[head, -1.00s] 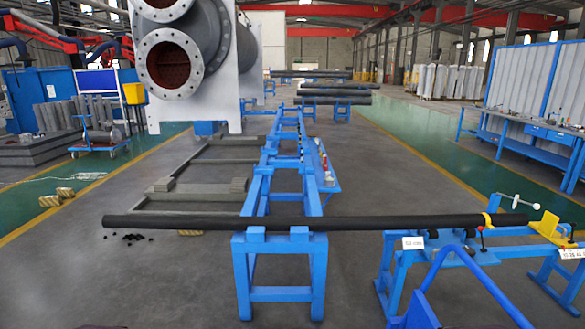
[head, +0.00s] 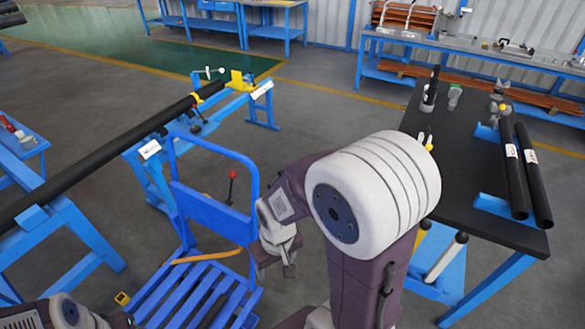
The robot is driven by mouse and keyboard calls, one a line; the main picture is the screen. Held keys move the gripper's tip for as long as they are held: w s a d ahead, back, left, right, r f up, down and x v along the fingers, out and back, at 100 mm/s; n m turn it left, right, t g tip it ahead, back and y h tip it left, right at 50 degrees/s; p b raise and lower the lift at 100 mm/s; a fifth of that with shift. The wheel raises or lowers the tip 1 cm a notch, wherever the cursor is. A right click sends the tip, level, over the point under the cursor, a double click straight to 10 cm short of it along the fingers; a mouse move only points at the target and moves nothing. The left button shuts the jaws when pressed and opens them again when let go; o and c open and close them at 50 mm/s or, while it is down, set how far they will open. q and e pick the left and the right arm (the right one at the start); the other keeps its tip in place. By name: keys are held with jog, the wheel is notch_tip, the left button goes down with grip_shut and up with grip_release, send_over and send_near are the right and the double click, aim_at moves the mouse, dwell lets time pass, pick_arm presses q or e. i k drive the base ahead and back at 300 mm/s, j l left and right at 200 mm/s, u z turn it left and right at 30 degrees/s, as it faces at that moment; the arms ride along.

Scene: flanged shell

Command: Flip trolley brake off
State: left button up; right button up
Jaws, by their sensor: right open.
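A blue trolley (head: 212,213) with an upright tube handle and a slatted deck stands at lower centre-left. A black lever with a red ball knob (head: 232,175) rises by its handle panel. A small yellow and black piece (head: 122,298) shows at the deck's left side. I cannot tell which of these is the brake. My right gripper (head: 277,269) is open and empty, pointing down just right of the trolley. My right arm hides part of the floor and table edge. My left arm shows only at the bottom left corner; its gripper is out of view.
A long black pipe (head: 105,150) lies on blue stands at left. A dark-topped table (head: 460,195) with two short black pipes (head: 525,172) is close on the right.

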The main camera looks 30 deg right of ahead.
aim_at(232, 174)
jog(key=k+l+z, duration=0.1)
jog(key=z, duration=0.45)
jog(key=i+l+z, duration=0.1)
jog(key=i+l, duration=0.75)
